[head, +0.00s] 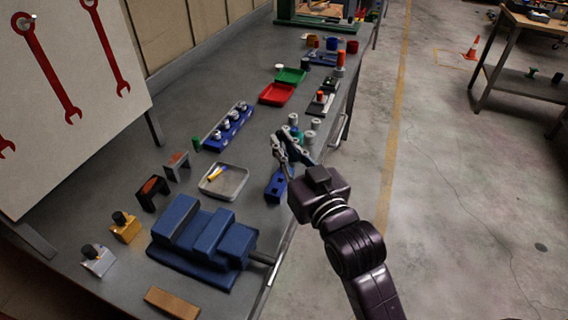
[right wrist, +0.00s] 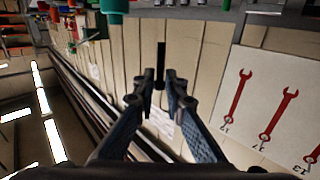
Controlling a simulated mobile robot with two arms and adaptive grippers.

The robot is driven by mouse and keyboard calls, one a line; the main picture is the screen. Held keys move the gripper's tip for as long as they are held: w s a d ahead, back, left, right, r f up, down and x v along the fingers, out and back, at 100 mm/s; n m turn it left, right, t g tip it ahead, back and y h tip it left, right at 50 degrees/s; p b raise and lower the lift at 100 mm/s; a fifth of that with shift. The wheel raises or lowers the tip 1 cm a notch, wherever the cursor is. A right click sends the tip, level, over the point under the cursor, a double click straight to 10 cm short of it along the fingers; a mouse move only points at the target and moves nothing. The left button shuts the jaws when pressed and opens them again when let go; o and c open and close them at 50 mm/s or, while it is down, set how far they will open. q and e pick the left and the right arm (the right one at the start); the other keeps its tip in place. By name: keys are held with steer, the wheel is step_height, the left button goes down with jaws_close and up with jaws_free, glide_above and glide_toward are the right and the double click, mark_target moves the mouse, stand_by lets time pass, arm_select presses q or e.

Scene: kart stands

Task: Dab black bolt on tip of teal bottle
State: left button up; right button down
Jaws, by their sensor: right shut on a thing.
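My right gripper (head: 284,146) is over the right part of the bench. It also shows in the right wrist view (right wrist: 160,84), where its fingers are shut on a slim black bolt (right wrist: 160,56) that sticks out past the fingertips. The bolt cannot be made out in the head view. A teal bottle (head: 297,132) stands just beyond the gripper, partly hidden by it. What seems to be the same bottle is at the top left of the right wrist view (right wrist: 114,6), cut off by the frame edge and apart from the bolt. My left gripper is out of view.
Several small bottles stand around the teal one. A blue block (head: 276,188) lies just below the gripper. A grey tray (head: 238,190) holds a yellow-handled tool. A blue rack (head: 213,144), red tray (head: 268,99) and green tray (head: 289,70) are farther back. The bench's right edge is close.

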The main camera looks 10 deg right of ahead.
step_height(320, 180, up, 9)
steer(key=p, duration=0.1)
steer(key=w+d+f+p, duration=0.3)
steer(key=w+d+p, duration=0.3)
steer(key=w+p, duration=0.45)
step_height(320, 180, down, 6)
steer(key=b, duration=0.6)
steer(key=shift+s+f, duration=0.25)
steer(key=shift+s, duration=0.1)
steer(key=shift+f+b, duration=0.3)
steer(key=shift+f, duration=0.35)
stand_by(1.0)
steer(key=shift+r, duration=0.1)
step_height(320, 180, up, 7)
steer(key=p, duration=0.7)
